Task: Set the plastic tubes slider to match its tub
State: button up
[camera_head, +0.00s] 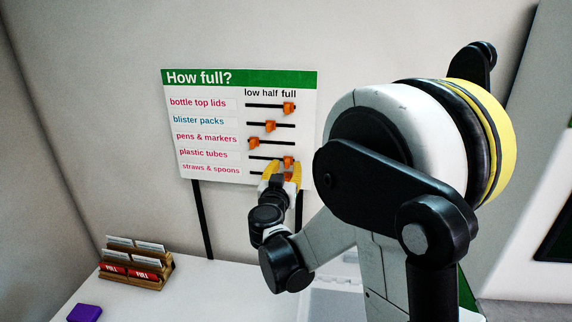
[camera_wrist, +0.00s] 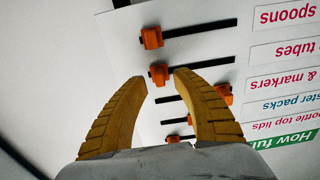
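The "How full?" board (camera_head: 215,90) has a slider for each row under low, half and full. The orange plastic tubes slider (camera_head: 288,160) is at the full end; it also shows in the wrist view (camera_wrist: 159,75), which sees the board upside down. My gripper (camera_head: 280,170) is at the lower right of the board. Its yellow fingers (camera_wrist: 162,77) are open, with the plastic tubes slider between or just beyond the tips. I cannot tell whether they touch it. No plastic tubes tub can be made out.
The straws & spoons slider (camera_wrist: 152,38) is close by, also toward full. The pens & markers slider (camera_head: 254,142) is at low, blister packs (camera_head: 269,126) at half, bottle top lids (camera_head: 288,108) at full. A wooden card holder (camera_head: 135,280) and purple block (camera_head: 84,313) are at lower left.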

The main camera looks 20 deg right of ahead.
aim_at(272, 158)
jog(key=shift+x, duration=1.2)
grip_shut()
jog(key=w+a, duration=0.2)
jog(key=a, duration=0.2)
jog(key=shift+w+a+b, duration=0.15)
jog(key=shift+w+b, duration=0.2)
jog(key=shift+w, duration=0.05)
grip_release()
